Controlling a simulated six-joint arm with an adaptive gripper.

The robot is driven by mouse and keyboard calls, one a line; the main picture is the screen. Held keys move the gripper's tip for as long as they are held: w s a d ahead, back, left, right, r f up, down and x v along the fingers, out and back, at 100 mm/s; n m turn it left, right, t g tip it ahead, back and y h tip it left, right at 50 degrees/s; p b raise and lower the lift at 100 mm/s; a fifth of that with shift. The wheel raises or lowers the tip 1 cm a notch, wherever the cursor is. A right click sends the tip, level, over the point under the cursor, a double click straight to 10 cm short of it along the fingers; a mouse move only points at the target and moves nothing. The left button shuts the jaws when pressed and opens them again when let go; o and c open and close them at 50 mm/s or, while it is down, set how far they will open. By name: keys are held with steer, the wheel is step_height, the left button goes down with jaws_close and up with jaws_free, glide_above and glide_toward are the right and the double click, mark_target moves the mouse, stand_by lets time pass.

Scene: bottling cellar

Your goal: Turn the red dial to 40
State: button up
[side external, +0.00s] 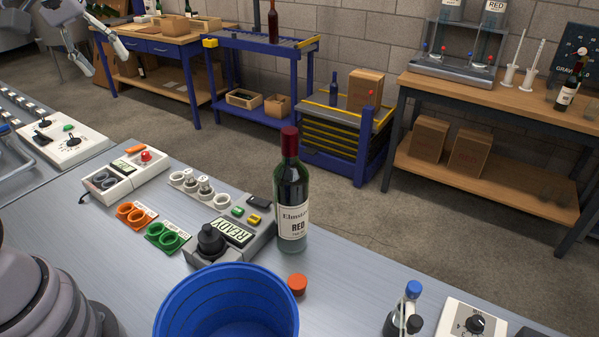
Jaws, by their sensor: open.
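A small red round knob (146,156) sits on a white control box (125,176) at the left of the near bench. I cannot make out a scale or numbers around it, nor tell whether it is the dial named. An orange part (135,149) lies beside it on the same box. My gripper (107,62) shows at the top left, with its two pale fingers apart and nothing between them. It is raised well clear of the bench and the red knob.
A blue bucket (170,310) is in front. A white dial box (490,309) with a black knob is at bottom right. Another knob panel (68,145) is at left.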

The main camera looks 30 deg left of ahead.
steer(key=w+a+f+n, duration=0.4)
steer(key=w+a+n, duration=0.2)
steer(key=w+a, duration=0.2)
steer(key=n+h, duration=0.1)
steer(key=n, duration=1.5)
glide_above(144, 153)
steer(key=s+a, duration=0.2)
steer(key=s, duration=0.3)
step_height(144, 153, down, 21)
steer(key=x, duration=1.3)
steer(key=shift+s+d+f, duration=0.1)
steer(key=shift+s+d, duration=0.05)
steer(key=shift+d, duration=0.05)
steer(key=shift+c, duration=0.3)
jaws_close()
